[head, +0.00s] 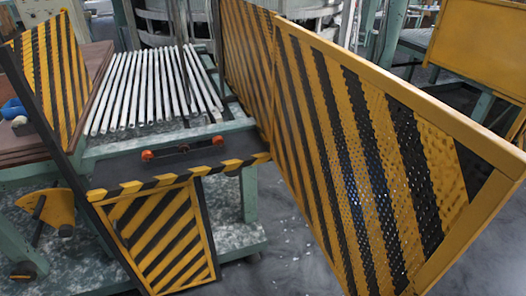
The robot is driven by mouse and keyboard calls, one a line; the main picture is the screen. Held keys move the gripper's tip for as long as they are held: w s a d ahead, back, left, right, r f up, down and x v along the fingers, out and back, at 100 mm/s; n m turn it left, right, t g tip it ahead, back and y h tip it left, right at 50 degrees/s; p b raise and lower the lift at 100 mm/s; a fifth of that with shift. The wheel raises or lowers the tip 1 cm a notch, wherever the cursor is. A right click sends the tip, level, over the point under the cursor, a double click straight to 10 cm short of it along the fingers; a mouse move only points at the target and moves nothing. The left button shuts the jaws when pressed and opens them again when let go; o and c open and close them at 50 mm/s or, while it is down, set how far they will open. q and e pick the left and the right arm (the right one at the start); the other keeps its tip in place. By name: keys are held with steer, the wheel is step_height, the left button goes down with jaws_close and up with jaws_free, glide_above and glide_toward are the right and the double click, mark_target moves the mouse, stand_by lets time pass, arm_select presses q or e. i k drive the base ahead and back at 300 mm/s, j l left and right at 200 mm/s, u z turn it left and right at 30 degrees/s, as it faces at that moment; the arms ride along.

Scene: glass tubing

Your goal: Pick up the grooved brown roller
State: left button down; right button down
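I cannot make out a grooved brown roller in the head view. Neither of my grippers shows in the head view. A row of pale glass tubes or rods (150,88) lies side by side on a green machine frame (225,128). Brown boards (22,148) lie at the left, partly hidden behind a striped guard. A blue round object (12,108) with a whitish part sits on them at the left edge.
A large perforated yellow-and-black guard (345,140) stands across the middle and right. Smaller striped guards stand at the left (50,75) and front (160,235). A dark bar with orange-red knobs (147,155) crosses the machine. Grey floor (295,255) shows beside it.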

mark_target(183, 147)
steer(key=l+u, duration=0.75)
steer(key=l, duration=0.15)
steer(key=l+u, duration=0.4)
steer(key=k+l, duration=0.1)
steer(key=l, duration=0.25)
steer(key=k+l, duration=0.15)
steer(key=l, duration=0.25)
steer(key=k+l+u, duration=0.1)
steer(key=l, duration=0.25)
steer(key=k+j, duration=0.3)
steer(key=j, duration=0.15)
steer(key=k+j, duration=0.3)
steer(key=j, duration=0.15)
steer(key=i+j+z, duration=0.1)
steer(key=j, duration=0.25)
steer(key=i+j+z, duration=0.1)
steer(key=i+j, duration=0.2)
steer(key=i+j+z, duration=0.1)
steer(key=j, duration=0.35)
steer(key=i+j, duration=0.25)
steer(key=j, duration=0.15)
steer(key=i+j+z, duration=0.15)
steer(key=j, duration=0.25)
